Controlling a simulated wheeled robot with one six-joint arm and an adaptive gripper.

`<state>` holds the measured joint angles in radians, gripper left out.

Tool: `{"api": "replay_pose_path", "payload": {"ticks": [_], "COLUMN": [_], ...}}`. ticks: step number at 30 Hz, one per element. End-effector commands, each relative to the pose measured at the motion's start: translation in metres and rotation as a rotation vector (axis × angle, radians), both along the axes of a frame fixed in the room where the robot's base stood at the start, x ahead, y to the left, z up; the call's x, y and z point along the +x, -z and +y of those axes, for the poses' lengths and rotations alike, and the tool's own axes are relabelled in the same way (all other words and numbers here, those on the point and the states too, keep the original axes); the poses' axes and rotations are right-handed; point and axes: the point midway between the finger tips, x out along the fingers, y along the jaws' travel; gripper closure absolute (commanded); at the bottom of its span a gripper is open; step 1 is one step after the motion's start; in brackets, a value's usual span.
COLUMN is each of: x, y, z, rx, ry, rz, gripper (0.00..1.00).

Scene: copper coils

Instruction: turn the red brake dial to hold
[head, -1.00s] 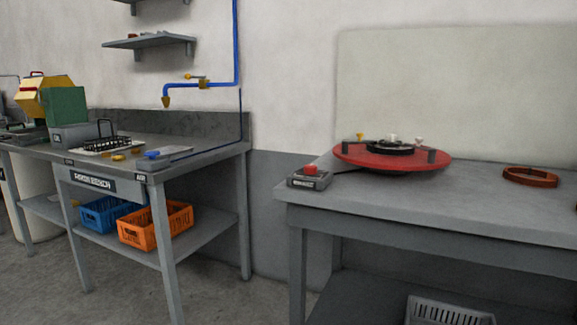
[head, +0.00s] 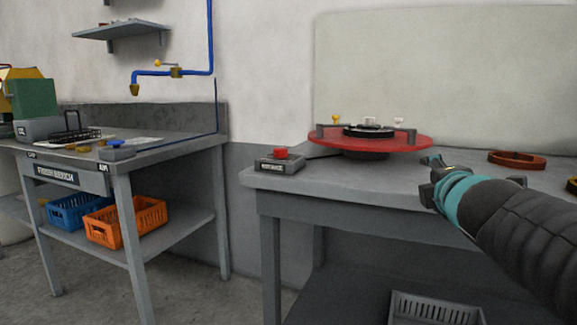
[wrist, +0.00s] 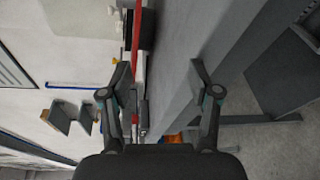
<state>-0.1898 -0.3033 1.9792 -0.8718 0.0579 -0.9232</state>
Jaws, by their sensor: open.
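The red brake dial (head: 281,153) sits on a small grey labelled box (head: 280,164) at the left front corner of the right-hand table. The writing on the box is too small to read, so the dial's setting cannot be told. My gripper (head: 430,174) is near the table's front edge, well to the right of the dial and apart from it. In the wrist view, my gripper (wrist: 158,72) is open with nothing between its fingers. That view is turned sideways, and the small box (wrist: 143,115) shows between the fingers, farther off.
A red turntable (head: 410,143) with small posts and knobs stands behind the dial box. A brown ring (head: 517,160) lies to its right. A second bench (head: 180,144) with a blue pipe (head: 192,72) above stands at left. The table's front strip is clear between box and gripper.

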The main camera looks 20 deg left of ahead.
Motion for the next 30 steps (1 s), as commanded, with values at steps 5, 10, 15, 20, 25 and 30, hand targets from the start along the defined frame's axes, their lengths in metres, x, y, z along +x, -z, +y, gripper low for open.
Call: {"api": "replay_pose_path", "payload": {"ticks": [5,10,15,20,25,30], "x": [0.041,0.046,0.042,0.046,0.063,0.082], "y": [-0.022,-0.019,-0.010,-0.009,-0.009,-0.010], "z": [0.105,0.186,0.222,0.235,0.256,0.280], "rx": [-0.530,-0.922,-1.101,-1.133,-1.130,-1.130], "ry": [-0.351,-0.602,-0.717,-0.738,-0.739,-0.737], "rz": [-0.331,-0.620,-0.772,-0.801,-0.798,-0.798], "gripper": [0.38,0.38,0.38,0.38,0.38,0.38]}}
